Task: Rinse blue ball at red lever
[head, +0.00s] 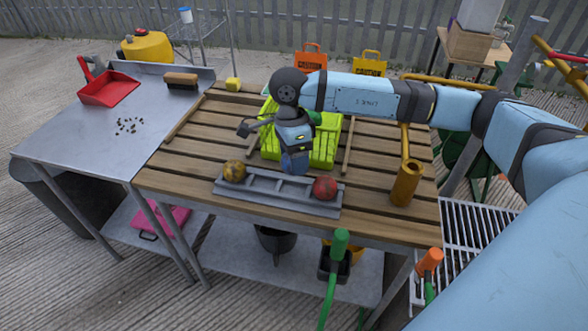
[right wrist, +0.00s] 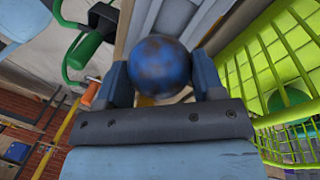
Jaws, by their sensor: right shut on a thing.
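My right gripper (head: 296,162) points down over the slatted table, just behind the grey tray (head: 258,194). It is shut on the blue ball (right wrist: 160,66), which has brownish smudges and sits between the fingers in the right wrist view. In the head view the fingers mostly hide the ball. A yellow ball (head: 234,170) and a red ball (head: 325,187) sit in the tray, apart, with a gap between them. A red bar (head: 570,58) shows at the right edge; I cannot tell whether it is the red lever. My left gripper is not in view.
A lime-green crate (head: 328,146) stands right behind the gripper. A brass-coloured cylinder (head: 406,183) stands at the table's right. A red dustpan (head: 108,90) and a brush (head: 181,80) lie on the metal table at left. A floor grate (head: 478,225) is at right.

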